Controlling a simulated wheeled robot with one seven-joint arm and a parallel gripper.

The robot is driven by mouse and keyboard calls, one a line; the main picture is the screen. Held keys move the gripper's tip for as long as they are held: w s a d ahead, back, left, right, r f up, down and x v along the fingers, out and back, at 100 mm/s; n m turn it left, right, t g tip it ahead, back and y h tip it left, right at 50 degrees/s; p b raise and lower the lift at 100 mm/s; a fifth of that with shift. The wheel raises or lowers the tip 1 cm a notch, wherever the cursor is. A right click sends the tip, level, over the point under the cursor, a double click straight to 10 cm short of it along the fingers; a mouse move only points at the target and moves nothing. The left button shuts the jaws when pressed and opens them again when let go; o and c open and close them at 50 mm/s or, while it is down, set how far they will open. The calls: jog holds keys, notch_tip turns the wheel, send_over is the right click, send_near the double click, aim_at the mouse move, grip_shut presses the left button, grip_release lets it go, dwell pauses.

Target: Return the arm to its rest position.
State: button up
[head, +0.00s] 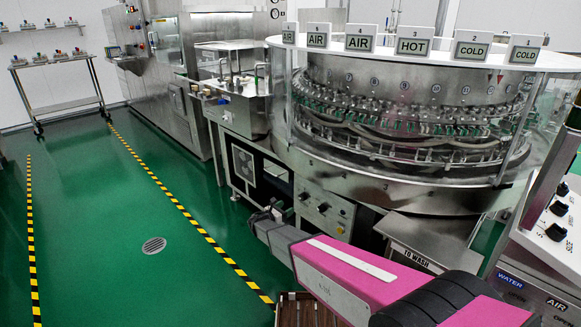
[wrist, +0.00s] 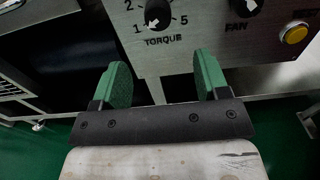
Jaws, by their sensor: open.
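My gripper (wrist: 157,85) shows in the wrist view with its two green fingers apart and nothing between them. Beyond the fingers is the washer's control panel (wrist: 220,35) with a torque knob (wrist: 157,14); I cannot tell the exact gap to it. In the head view my magenta arm reaches from the bottom right toward the washer's front, and the gripper end (head: 268,214) is small and dark there, left of and below the control panel (head: 325,208).
The rotary washer (head: 400,180) fills the right side. A "TO WASH" tray (head: 425,235) juts from its front. A panel with black knobs (head: 558,208) stands at the right edge. Green floor (head: 95,230) at left is clear, with striped tape and a drain (head: 153,245).

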jog(key=s+d+r+m+g+y, duration=0.25)
jog(key=s+d+m+g, duration=0.35)
jog(key=d, duration=0.4)
jog(key=s+d+r+m+g+y, duration=0.1)
jog(key=s+d+r+m+g, duration=0.25)
jog(key=s+d+m, duration=0.65)
jog(key=s+d+r+m+g+y, duration=0.1)
jog(key=s+d+r+m+y, duration=0.1)
jog(key=s, duration=0.5)
jog(key=s+d+r+m+g+y, duration=0.2)
jog(key=s+d+r+m+y, duration=0.1)
jog(key=s+m+y, duration=0.4)
jog(key=shift+s+r+m, duration=0.5)
jog(key=shift+r+m, duration=0.2)
jog(key=shift+m, duration=0.3)
